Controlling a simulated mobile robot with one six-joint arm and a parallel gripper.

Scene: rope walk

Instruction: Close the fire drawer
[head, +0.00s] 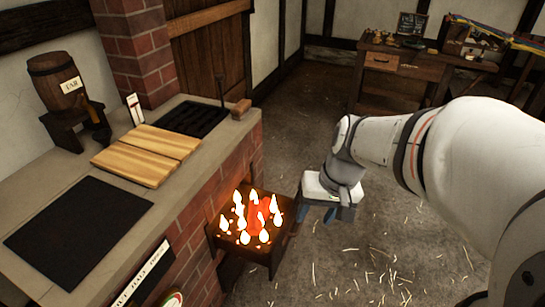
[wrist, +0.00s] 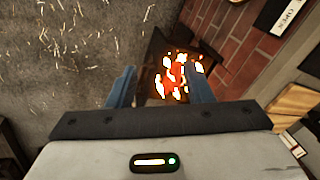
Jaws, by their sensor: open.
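The fire drawer (head: 272,258) stands pulled out of the brick side of the hearth bench. It is a dark tray with glowing coals and several small flames in it. In the wrist view the fire drawer (wrist: 148,72) shows beyond the fingers, partly hidden by the right one. My gripper (head: 322,214) is at the drawer's outer side, to the right of it in the head view. In the wrist view my gripper (wrist: 160,85) has its two blue fingers spread apart with nothing held between them. I cannot tell whether a finger touches the drawer.
The brick bench (head: 215,175) carries a wooden slatted board (head: 147,154), dark plates and a tar barrel (head: 57,80). A workbench (head: 400,75) stands at the back right. The straw-strewn floor (head: 350,265) is clear.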

